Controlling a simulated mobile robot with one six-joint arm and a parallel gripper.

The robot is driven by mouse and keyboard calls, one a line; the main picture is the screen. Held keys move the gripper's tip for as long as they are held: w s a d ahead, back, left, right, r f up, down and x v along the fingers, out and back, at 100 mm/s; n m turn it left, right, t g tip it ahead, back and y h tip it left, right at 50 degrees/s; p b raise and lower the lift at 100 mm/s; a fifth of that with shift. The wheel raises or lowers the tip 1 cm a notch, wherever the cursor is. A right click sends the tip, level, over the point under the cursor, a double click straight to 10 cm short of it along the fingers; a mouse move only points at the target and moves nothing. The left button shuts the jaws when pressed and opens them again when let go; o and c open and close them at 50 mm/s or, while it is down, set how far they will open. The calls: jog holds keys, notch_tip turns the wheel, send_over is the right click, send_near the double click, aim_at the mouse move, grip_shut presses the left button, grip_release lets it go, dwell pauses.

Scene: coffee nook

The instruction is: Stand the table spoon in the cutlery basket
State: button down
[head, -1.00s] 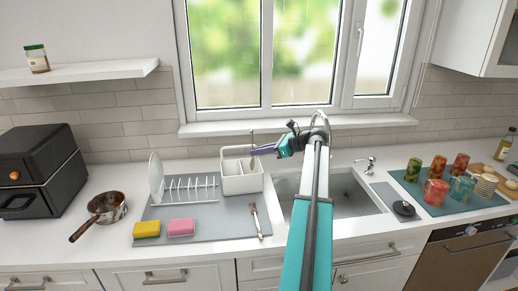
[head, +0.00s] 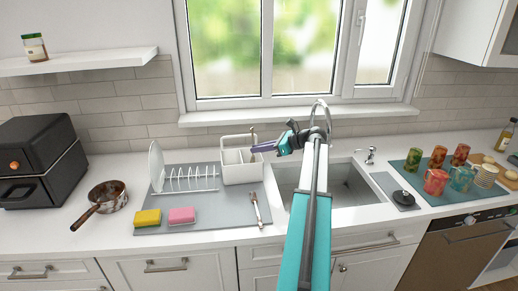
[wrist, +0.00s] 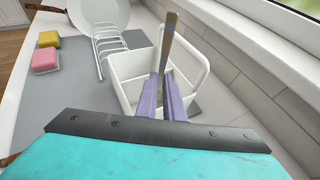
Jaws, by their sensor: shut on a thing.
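The table spoon shows as a thin upright metal handle (wrist: 169,42) rising from between my gripper's purple fingers (wrist: 165,92). Its lower end is hidden by the fingers and the basket. The white cutlery basket (head: 243,174) stands at the back right of the grey mat, with open compartments and a raised handle frame. It also shows in the wrist view (wrist: 127,68). My gripper (head: 253,149) is shut on the spoon at the top of the basket's right part. I cannot tell which compartment the spoon's lower end is over or in.
A white dish rack with a plate (head: 156,166) stands left of the basket. Yellow (head: 147,218) and pink (head: 181,215) sponges and another utensil (head: 258,210) lie on the mat (head: 215,212). The sink (head: 345,188) is to the right; the window wall is close behind.

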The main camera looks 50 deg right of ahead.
jog(key=c, duration=1.8)
grip_release()
jog(key=b+v, duration=0.3)
jog(key=v, duration=1)
jog(key=shift+s+r, duration=0.2)
jog(key=shift+s, duration=0.15)
jog(key=shift+d, duration=0.1)
